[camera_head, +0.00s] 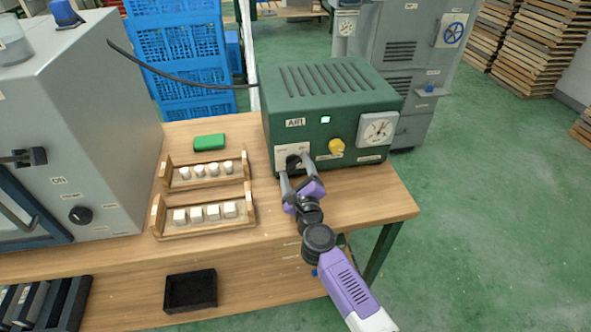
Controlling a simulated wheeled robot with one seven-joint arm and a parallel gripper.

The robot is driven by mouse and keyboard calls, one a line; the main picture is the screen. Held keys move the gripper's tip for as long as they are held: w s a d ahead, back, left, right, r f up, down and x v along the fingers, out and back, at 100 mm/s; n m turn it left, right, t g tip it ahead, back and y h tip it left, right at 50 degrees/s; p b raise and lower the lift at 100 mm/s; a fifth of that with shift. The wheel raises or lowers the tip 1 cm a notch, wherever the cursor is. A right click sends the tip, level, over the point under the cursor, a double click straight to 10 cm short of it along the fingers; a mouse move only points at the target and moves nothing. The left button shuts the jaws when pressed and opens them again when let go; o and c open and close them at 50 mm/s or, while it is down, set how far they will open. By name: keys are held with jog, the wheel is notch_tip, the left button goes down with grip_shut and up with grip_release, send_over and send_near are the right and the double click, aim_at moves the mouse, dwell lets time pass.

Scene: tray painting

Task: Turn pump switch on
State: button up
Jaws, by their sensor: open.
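The green pump box (330,101), labelled AIR, stands at the right end of the wooden table. Its black switch (293,162) sits on a pale plate at the lower left of its front face. My gripper (295,167) is open, with its grey fingers on either side of the switch. I cannot tell whether the fingers touch it, and they partly hide it. A small pale-green light (325,119) on the front looks lit. A yellow knob (337,146) and a round gauge (379,130) are to the right of the switch.
Two wooden racks with white pieces (162,229) (164,176) and a green block (209,142) lie left of the pump. A grey machine (110,130) stands at the far left. A black tray (190,304) lies below. Bare tabletop (385,194) shows at the right corner.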

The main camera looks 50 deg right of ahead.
jog(key=shift+v, duration=3.9)
jog(key=shift+w+a+r+n, duration=0.1)
jog(key=shift+a+r+n, duration=0.05)
jog(key=shift+n, duration=0.35)
jog(key=s+a+r+n+t+y, duration=0.25)
jog(key=s+a+r+n, duration=0.45)
jog(key=n, duration=0.6)
jog(key=s+a+n+g+y, duration=0.1)
jog(key=s+a+n+y, duration=0.2)
jog(key=s+a+n, duration=0.3)
jog(key=s+a+n+g+y, duration=0.1)
jog(key=s+a+n+y, duration=0.3)
jog(key=s+n, duration=1)
jog(key=s+a, duration=0.3)
jog(key=s, duration=0.3)
jog(key=shift+s+a+g, duration=0.2)
jog(key=shift+s+g, duration=0.05)
jog(key=shift+g, duration=0.1)
